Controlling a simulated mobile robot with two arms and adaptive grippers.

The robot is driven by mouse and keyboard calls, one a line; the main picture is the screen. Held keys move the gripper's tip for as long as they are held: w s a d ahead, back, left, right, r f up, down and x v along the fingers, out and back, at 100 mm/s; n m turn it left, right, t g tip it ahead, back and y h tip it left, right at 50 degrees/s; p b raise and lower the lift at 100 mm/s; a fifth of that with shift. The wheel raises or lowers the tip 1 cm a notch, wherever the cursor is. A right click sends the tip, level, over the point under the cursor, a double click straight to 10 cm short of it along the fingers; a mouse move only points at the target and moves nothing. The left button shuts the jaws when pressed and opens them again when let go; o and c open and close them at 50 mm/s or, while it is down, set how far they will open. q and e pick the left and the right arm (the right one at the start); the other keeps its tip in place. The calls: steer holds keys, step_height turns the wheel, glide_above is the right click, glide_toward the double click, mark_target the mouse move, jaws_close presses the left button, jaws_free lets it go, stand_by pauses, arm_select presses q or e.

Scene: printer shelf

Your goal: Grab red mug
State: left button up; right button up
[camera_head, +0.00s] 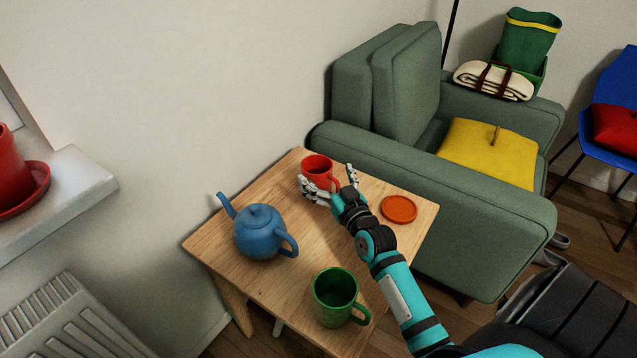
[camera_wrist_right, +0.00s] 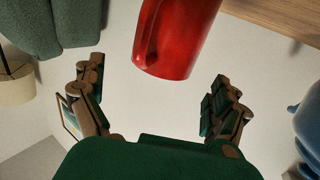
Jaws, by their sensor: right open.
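The red mug (camera_head: 317,171) stands upright at the far corner of the small wooden table (camera_head: 290,215). My right gripper (camera_head: 331,183) is open at the mug's near side, one finger group to the left and one to the right of its handle side. In the right wrist view the red mug (camera_wrist_right: 178,38) is at the top centre, between and beyond the open fingers of the right gripper (camera_wrist_right: 158,95). I cannot tell whether any finger touches it. My left gripper is in neither view.
A blue teapot (camera_head: 260,232) stands left on the table, a green mug (camera_head: 335,297) at the near edge, and an orange-red coaster (camera_head: 398,209) at the right. A green armchair (camera_head: 470,225) borders the table's right side. The middle tabletop is mostly clear.

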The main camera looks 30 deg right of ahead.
mark_target(318, 166)
steer(key=w, duration=0.2)
steer(key=w+b, duration=0.1)
steer(key=shift+w+d+f, duration=0.15)
steer(key=shift+w, duration=0.25)
steer(key=shift+w+d, duration=0.1)
steer(key=shift+w, duration=0.45)
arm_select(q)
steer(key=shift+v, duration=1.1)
arm_select(e)
steer(key=c, duration=1.8)
